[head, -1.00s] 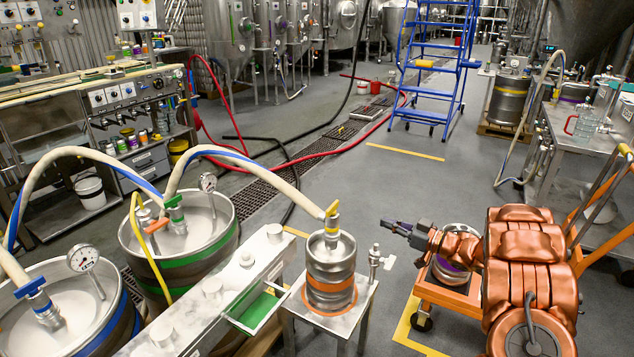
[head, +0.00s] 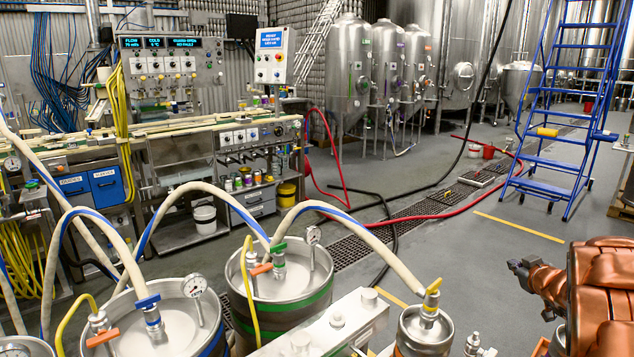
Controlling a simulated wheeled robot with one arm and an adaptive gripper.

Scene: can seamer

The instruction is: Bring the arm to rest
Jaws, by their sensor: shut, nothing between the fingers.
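My gripper (head: 516,268) is at the end of my copper-coloured arm (head: 606,290) at the right of the head view. It is dark, small in the picture and points left. Its fingers are together and hold nothing. It shows against bare grey floor, right of and above the small keg (head: 424,332) in the picture, with a visible gap between them. The lower part of my arm is cut off by the right and bottom frame edges.
Large kegs (head: 289,287) with hoses and gauges stand at lower left and centre. A metal beam (head: 330,328) runs beside the small keg. A blue step ladder (head: 560,110) stands behind my arm. Open floor (head: 470,262) lies left of my gripper.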

